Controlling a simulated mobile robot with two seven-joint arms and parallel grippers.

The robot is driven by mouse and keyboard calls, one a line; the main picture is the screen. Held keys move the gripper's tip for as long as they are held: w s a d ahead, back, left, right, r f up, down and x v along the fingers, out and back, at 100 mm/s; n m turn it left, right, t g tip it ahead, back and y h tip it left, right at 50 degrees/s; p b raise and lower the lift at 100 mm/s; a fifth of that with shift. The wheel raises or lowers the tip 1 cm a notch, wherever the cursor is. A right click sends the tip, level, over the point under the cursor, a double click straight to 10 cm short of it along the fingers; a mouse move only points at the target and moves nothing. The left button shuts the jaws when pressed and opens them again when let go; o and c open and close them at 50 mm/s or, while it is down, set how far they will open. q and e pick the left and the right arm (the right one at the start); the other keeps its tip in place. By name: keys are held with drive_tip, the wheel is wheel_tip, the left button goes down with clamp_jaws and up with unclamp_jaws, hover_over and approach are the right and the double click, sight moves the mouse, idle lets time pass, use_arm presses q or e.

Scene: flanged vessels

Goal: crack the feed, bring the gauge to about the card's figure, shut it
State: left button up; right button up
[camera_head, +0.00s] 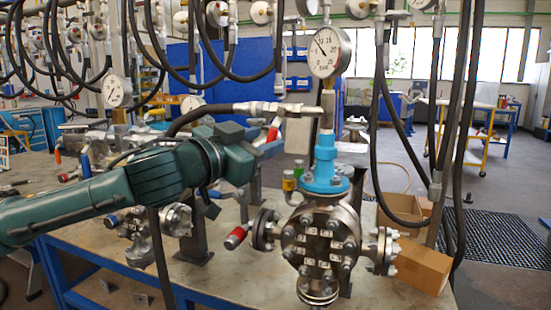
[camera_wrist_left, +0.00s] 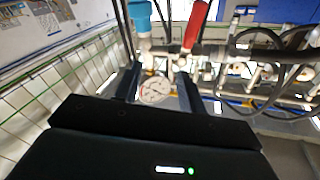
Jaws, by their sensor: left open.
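The round white gauge (camera_head: 329,52) stands on a pipe above the blue fitting (camera_head: 325,172) of the flanged vessel (camera_head: 322,245). Its needle points to the upper left; the exact figure is too small to read. A red-handled valve (camera_head: 273,132) sits on the feed line left of the gauge pipe. My left gripper (camera_head: 266,143) is open close to this handle; I cannot tell whether it touches. In the left wrist view the red handle (camera_wrist_left: 196,27) shows beyond the open fingers (camera_wrist_left: 157,82), not clearly between them. The card cannot be made out. My right gripper is not in view.
Another red-ended handle (camera_head: 237,237) is left of the vessel. Black hoses hang overhead and at the right (camera_head: 455,130). Cardboard boxes (camera_head: 421,266) lie right of the vessel. The bench front left (camera_head: 205,275) has some bare room.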

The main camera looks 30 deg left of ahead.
sight(268, 141)
use_arm(q)
drive_tip(key=shift+n+g+y, duration=0.3)
drive_tip(key=shift+n+y, duration=0.6)
drive_tip(key=w+a+p, duration=0.1)
drive_tip(key=w+a+f+p, duration=0.1)
drive_tip(key=a, duration=0.1)
drive_tip(key=w+a+p, duration=0.1)
drive_tip(key=shift+w+a+f, duration=0.1)
drive_tip(key=shift+a+f, duration=0.1)
drive_tip(key=shift+f, duration=0.1)
drive_tip(key=w+p, duration=0.2)
drive_tip(key=w, duration=0.2)
drive_tip(key=w+p, duration=0.2)
drive_tip(key=w, duration=0.2)
drive_tip(key=shift+a+f, duration=0.1)
drive_tip(key=shift+f, duration=0.1)
drive_tip(key=shift+w+f, duration=0.1)
drive_tip(key=shift+w, duration=0.2)
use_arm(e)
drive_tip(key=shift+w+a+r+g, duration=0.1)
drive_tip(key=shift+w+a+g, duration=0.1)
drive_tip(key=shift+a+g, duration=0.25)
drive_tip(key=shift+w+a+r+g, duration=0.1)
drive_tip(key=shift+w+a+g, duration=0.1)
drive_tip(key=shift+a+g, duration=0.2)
use_arm(q)
clamp_jaws()
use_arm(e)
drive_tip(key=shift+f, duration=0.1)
